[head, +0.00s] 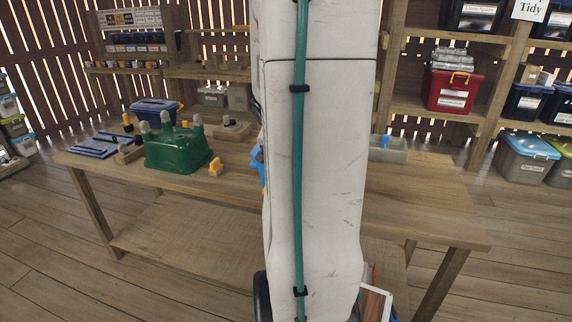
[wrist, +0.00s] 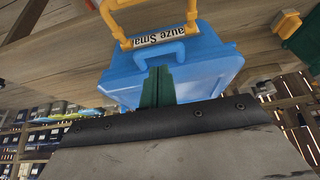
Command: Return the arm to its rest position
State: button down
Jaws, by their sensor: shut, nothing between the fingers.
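My gripper (wrist: 158,72) shows in the wrist view as two dark green fingers pressed together, with nothing between them. Its tips are in front of a blue bin (wrist: 207,62) with a yellow handle (wrist: 123,22) and a partly readable label. I cannot tell whether the tips touch the bin. In the head view my pale arm fills the middle and hides my gripper. A bit of blue (head: 257,165) peeks out at the arm's left edge, perhaps the same bin.
The wooden table (head: 420,195) holds an upturned green bin (head: 178,150), a dark blue bin (head: 156,110), a yellow clip (head: 215,166) and a grey bin (head: 388,150). Shelves behind carry a red bin (head: 452,92). More lidded bins (head: 527,155) stand at right.

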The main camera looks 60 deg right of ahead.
jog(key=s+a, duration=0.1)
jog(key=a, duration=0.9)
jog(key=shift+s+r, duration=0.3)
jog(key=shift+r, duration=0.15)
jog(key=s+a+r+n+y, duration=0.1)
jog(key=a+r+n, duration=0.3)
jog(key=a+n, duration=0.4)
jog(key=s+a+r+n+y, duration=0.2)
jog(key=a+n, duration=0.6)
jog(key=a, duration=1.5)
notch_tip(320, 180, up, 3)
jog(key=y, duration=0.2)
jog(key=shift+a+f+t+y, duration=0.15)
jog(key=shift+t+y, duration=0.15)
jog(key=shift+s, duration=0.1)
